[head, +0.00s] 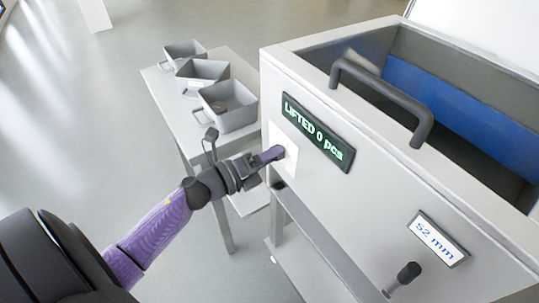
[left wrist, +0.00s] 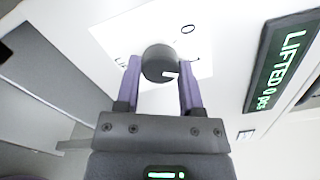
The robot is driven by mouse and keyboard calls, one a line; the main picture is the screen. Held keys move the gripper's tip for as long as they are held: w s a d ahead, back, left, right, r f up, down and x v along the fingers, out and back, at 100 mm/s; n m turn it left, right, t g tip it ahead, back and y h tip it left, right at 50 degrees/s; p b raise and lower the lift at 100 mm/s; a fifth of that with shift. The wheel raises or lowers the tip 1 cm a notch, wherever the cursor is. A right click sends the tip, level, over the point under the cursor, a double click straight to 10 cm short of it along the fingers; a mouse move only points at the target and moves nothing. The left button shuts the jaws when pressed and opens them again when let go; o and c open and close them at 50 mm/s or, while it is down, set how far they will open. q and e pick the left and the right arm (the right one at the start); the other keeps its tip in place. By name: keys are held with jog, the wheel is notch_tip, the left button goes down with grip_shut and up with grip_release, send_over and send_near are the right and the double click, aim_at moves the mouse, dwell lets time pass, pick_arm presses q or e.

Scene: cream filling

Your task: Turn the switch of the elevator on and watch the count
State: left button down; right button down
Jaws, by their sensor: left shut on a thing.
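The elevator (head: 370,170) is a light grey box with a dark handle on top. Its switch is a dark round knob (left wrist: 159,63) with a white mark, on a white plate (left wrist: 196,42). My left gripper (head: 272,156) is at the plate; in the left wrist view its two purple fingers (left wrist: 160,85) are on either side of the knob, shut on it. In the head view the fingers hide most of the knob. The count display (head: 318,133) reads "LIFTED 0 pcs" in green. My right gripper is in neither view.
Several grey bins (head: 228,105) stand on a light table (head: 157,88) left of the elevator. A "52 mm" label (head: 438,238) and a dark-knobbed lever (head: 408,272) are on the elevator's front at lower right. Open floor lies to the left.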

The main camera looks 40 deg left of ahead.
pick_arm(q)
jog(key=shift+f, duration=0.1)
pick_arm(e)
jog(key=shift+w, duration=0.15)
pick_arm(q)
jog(key=shift+c, duration=1.2)
grip_release()
jog(key=p+v, duration=0.1)
jog(key=v, duration=0.9)
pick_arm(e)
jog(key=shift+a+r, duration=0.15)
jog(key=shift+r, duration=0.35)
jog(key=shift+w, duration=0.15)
